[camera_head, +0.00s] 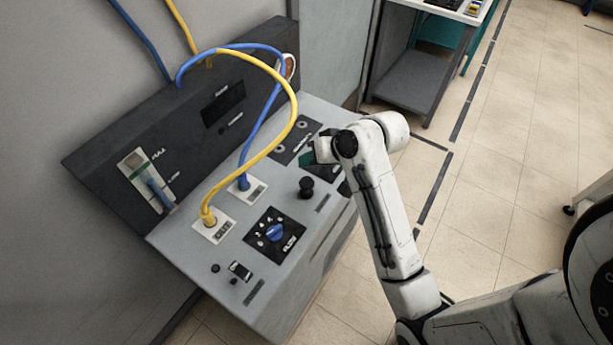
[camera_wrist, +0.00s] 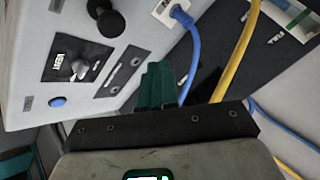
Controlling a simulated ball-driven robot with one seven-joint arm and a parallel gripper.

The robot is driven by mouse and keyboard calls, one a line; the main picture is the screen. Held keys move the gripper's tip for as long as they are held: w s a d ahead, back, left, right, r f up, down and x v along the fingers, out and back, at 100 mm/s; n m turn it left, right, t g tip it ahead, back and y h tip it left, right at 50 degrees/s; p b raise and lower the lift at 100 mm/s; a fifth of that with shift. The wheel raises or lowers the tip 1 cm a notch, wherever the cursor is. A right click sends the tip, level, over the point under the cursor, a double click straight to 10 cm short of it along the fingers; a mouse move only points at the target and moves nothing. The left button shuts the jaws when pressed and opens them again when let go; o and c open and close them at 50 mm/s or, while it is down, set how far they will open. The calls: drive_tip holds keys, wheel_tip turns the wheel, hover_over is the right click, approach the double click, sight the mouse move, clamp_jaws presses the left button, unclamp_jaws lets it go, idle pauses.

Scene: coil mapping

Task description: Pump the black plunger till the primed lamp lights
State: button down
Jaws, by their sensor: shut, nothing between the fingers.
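The black plunger (camera_head: 306,188) stands upright on the sloping grey console top; its round knob also shows at the top left of the wrist view (camera_wrist: 108,20). My gripper (camera_head: 307,158) is above and beyond the plunger in the head view, partly hidden by my wrist. In the wrist view its green fingers (camera_wrist: 157,84) are together and empty, apart from the plunger. A gauge (camera_head: 147,180) on the dark back panel has a green band near its top and a blue column below it.
Yellow (camera_head: 276,144) and blue (camera_head: 252,137) hoses arch over the console from its ports, left of my arm. A blue selector knob (camera_head: 276,232) is in front. The wrist view shows a vent knob (camera_wrist: 80,66) and blue button (camera_wrist: 58,101).

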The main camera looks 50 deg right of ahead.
drive_tip(key=shift+w+d+r+t, duration=0.35)
drive_tip(key=shift+d+r+t, duration=0.05)
drive_tip(key=shift+d+r, duration=0.4)
drive_tip(key=shift+f, duration=0.2)
drive_tip(key=b, duration=0.5)
hover_over(310, 182)
wheel_tip(310, 182, down, 7)
drive_tip(key=shift+s+r, duration=0.1)
drive_tip(key=shift+r, duration=0.1)
drive_tip(key=shift+f, duration=1)
drive_tip(key=shift+f, duration=0.15)
idle(0.4)
drive_tip(key=shift+f, duration=0.25)
